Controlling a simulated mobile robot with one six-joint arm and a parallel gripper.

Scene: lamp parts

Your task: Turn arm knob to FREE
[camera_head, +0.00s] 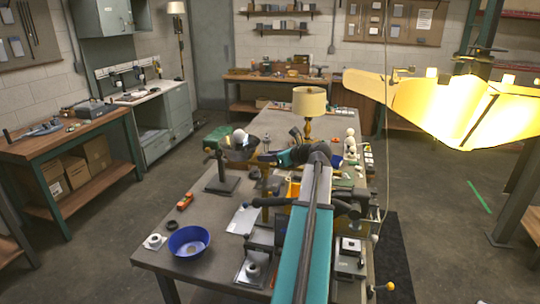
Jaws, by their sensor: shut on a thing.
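My teal arm reaches up the table from the bottom of the head view and bends left at its far end. My gripper (267,157) is there, small and dark, beside the lamp parts. It is shut on a small part that appears to be the arm knob; my fingers mostly hide it, and its setting cannot be read. Left of it is a dark lamp head with a white bulb (240,136). A dark stand with a square base (222,184) and an upright post stands nearer on the table.
The worktable (160,261) holds a blue bowl (189,241), an orange-red block (185,201) and several small fixtures. A lit table lamp (309,103) stands at its far end. A large glowing shade (440,105) hangs at upper right. The floor left of the table is clear.

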